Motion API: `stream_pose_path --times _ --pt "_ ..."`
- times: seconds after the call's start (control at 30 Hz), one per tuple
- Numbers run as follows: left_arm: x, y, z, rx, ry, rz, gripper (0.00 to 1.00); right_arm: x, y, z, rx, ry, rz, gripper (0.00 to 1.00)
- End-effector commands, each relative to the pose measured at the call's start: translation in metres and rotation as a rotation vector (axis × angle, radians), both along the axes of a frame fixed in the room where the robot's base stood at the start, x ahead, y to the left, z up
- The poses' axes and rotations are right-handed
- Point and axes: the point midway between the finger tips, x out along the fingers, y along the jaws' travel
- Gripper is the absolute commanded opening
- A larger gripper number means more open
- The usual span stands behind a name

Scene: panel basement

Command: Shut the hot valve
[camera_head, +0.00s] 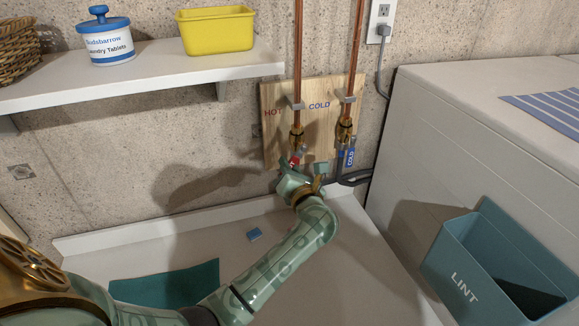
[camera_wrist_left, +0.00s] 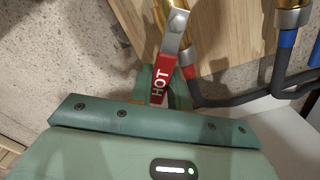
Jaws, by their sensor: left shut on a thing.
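The hot valve's red lever (camera_wrist_left: 160,84), marked HOT, shows in the left wrist view with its metal end pointing up toward the brass valve. In the head view a bit of the red lever (camera_head: 295,158) shows below the left copper pipe, under the word HOT. My left gripper (camera_head: 300,175) is at this lever and shut on it; its jaws hide the lower end. The cold valve's blue lever (camera_head: 350,157) hangs down to the right of it, apart from my gripper. My right gripper is not in view.
A wooden board (camera_head: 275,140) backs both pipes. A white shelf (camera_head: 150,80) with a yellow bin (camera_head: 216,32) is above left. A white machine (camera_head: 440,140) and a teal LINT bin (camera_head: 465,270) stand right. Dark hoses (camera_head: 355,179) run close to my gripper.

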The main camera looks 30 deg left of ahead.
Motion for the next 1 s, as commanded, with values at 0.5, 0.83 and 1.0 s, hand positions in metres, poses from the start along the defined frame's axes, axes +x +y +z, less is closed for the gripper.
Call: stream_pose_path --times 0.5,0.83,1.0 --pt "-0.005 0.004 0.011 0.090 0.107 0.001 0.00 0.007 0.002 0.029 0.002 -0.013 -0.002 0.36" --pt "-0.013 0.011 0.026 0.279 0.331 0.001 0.00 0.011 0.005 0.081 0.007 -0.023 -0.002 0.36" --pt "-0.016 0.014 0.034 0.382 0.451 0.000 0.00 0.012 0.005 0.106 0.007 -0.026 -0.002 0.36"
